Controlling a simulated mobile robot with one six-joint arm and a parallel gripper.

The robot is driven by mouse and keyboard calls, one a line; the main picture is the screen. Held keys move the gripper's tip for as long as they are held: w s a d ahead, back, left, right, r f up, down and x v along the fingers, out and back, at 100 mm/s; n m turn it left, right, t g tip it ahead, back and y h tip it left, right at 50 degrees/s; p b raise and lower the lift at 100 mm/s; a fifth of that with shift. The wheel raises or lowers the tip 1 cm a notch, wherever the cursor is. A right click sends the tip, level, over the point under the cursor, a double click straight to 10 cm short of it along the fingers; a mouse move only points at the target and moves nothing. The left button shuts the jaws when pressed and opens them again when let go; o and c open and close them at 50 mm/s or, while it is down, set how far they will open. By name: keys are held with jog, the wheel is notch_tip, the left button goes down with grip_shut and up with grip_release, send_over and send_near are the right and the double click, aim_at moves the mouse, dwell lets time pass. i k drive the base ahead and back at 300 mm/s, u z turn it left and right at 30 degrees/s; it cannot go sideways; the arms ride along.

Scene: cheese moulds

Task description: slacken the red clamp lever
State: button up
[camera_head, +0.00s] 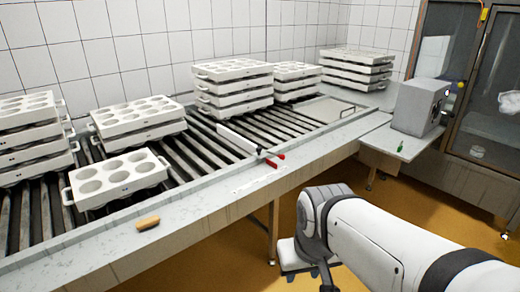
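The red clamp lever (272,163) is small in the view, at the near end of a long white bar (238,140) that lies across the roller conveyor. It sits by the conveyor's front ledge, with a second small red bit beside it. The lever's exact angle is too small to tell. My gripper (303,273) is low in front of the conveyor, over the yellow floor, below and right of the lever and well apart from it. My wrist hides part of it, and its fingers are not clear enough to show their opening.
White moulds stand in several stacks (233,85) on the rollers (200,150). A single mould tray (118,180) is at the near left. A brown cylindrical piece (148,223) lies on the front ledge (205,205). A grey machine (418,107) and a green bottle (400,147) are at right.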

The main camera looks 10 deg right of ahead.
aim_at(282, 157)
jog(key=k, duration=0.2)
jog(key=z, duration=0.45)
jog(key=i, duration=1.3)
jog(key=u, duration=0.25)
